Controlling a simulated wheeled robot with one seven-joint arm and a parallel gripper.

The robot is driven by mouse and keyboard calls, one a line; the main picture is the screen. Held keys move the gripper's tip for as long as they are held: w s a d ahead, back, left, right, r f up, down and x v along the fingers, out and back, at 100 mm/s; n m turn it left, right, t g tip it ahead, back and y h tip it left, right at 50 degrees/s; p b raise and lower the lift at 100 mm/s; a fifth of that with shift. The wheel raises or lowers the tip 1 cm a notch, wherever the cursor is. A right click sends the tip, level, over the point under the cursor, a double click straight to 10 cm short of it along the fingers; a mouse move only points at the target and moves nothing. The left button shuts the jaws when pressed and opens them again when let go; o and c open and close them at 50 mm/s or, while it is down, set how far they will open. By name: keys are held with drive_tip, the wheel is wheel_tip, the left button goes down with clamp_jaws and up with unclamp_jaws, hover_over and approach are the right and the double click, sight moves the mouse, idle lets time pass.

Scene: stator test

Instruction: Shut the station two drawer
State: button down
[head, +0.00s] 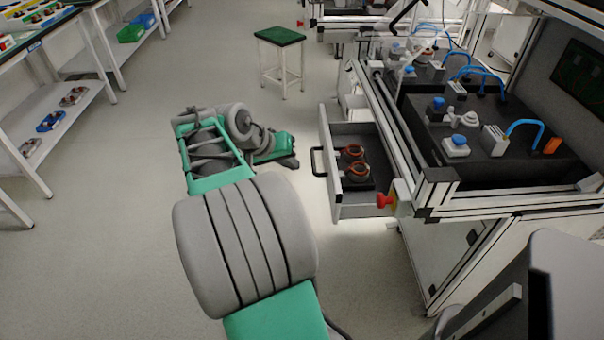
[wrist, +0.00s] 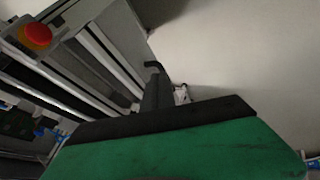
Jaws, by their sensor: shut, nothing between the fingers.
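An open drawer (head: 334,192) sticks out to the left from under the near workstation in the head view. Its dark inside holds parts with orange rings (head: 357,168). A black handle (head: 316,161) is on its white front. No label shows that names the station. My gripper (head: 293,163) is left of the handle, apart from it in the picture, low over the floor; its fingers are small and dark there. In the wrist view my dark fingers (wrist: 152,84) stand together with nothing between them. I cannot clearly make out the drawer in the wrist view.
A red stop button (head: 385,200) sits at the workstation corner, also in the wrist view (wrist: 37,34). The workstation top (head: 500,185) carries several devices with blue tubes. A green-topped stool (head: 280,37) stands behind. Shelves (head: 62,115) line the left. Floor between is clear.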

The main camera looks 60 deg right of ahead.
sight(326, 176)
drive_tip(key=s+d+f, duration=0.1)
drive_tip(key=d+f, duration=0.1)
drive_tip(key=s+d+f+b, duration=0.1)
drive_tip(key=s+d+f, duration=0.3)
drive_tip(key=f, duration=0.1)
drive_tip(key=shift+s+d, duration=0.1)
drive_tip(key=shift+d, duration=0.3)
drive_tip(key=shift+s+r, duration=0.1)
